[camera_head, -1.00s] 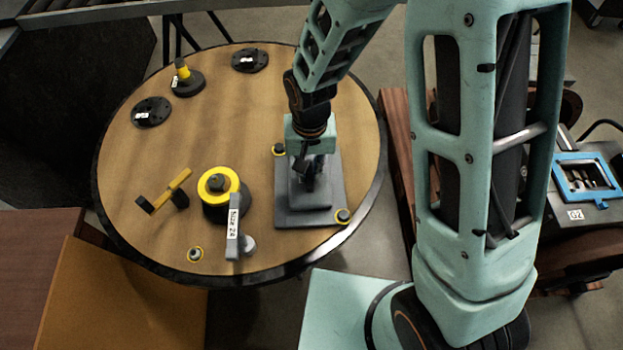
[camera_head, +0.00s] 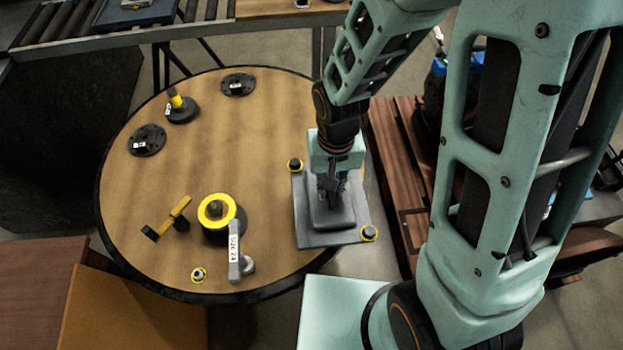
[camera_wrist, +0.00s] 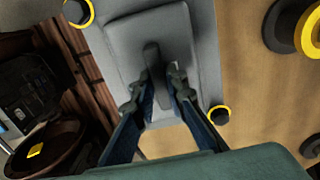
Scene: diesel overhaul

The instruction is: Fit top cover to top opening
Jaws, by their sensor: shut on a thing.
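The top cover (camera_head: 314,233) is a grey rectangular plate with a raised middle and two black bolts with yellow rings at opposite corners. My gripper (camera_head: 331,205) is shut on the upright handle at its middle. The cover overlaps the right edge of the round table in the head view, and I cannot tell how high it is above it. In the wrist view the cover (camera_wrist: 203,60) lies beyond my gripper (camera_wrist: 160,90), whose fingers are on both sides of the dark handle. I cannot make out the top opening in any view.
The round table (camera_head: 240,140) bears black flanges (camera_head: 147,139), a yellow-topped black part (camera_head: 180,108), a yellow-ringed cylinder (camera_head: 222,215), a yellow-handled tool (camera_head: 170,220) and a grey labelled part (camera_head: 236,258). Brown wooden planks (camera_head: 399,150) lie right of the table. A roller conveyor (camera_head: 130,38) runs behind.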

